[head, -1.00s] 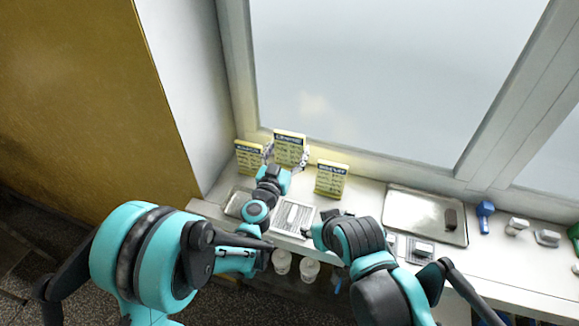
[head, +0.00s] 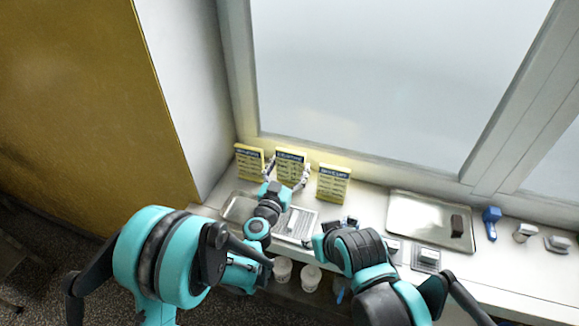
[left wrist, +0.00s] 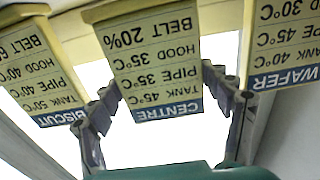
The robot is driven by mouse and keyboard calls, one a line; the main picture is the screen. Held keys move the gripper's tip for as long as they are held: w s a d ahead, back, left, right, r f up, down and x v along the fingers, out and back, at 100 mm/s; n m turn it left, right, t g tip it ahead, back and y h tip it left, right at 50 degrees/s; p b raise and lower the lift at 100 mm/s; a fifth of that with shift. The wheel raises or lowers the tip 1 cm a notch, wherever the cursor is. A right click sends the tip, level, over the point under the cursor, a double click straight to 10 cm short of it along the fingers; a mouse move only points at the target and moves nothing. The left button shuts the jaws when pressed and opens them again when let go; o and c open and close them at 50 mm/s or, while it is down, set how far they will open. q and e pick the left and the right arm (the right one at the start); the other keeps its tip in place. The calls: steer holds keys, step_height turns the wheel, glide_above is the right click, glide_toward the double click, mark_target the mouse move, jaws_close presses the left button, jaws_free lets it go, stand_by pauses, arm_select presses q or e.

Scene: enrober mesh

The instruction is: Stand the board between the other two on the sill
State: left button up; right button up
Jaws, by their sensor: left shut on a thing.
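The yellow board headed CENTRE (head: 291,163) is upright between two similar boards at the back of the sill (head: 375,187). My left gripper (head: 287,178) is shut on it, one finger along each side. In the left wrist view the CENTRE board (left wrist: 150,60) appears upside down between the fingers (left wrist: 165,100). Whether the held board's base touches the sill is hard to tell. My right gripper (head: 346,222) is small and partly hidden behind its own arm.
A metal tray (head: 405,208) with a dark brown block (head: 457,225) lies to the right. A blue tool (head: 491,220) and several small metal pieces are beyond it. Another tray (head: 236,207) lies front left. The window (head: 390,80) rises behind the boards.

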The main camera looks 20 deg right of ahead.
arm_select(q)
steer(key=shift+f, duration=0.2)
steer(key=o, duration=1.3)
steer(key=shift+o, duration=0.2)
steer(key=shift+r, duration=0.1)
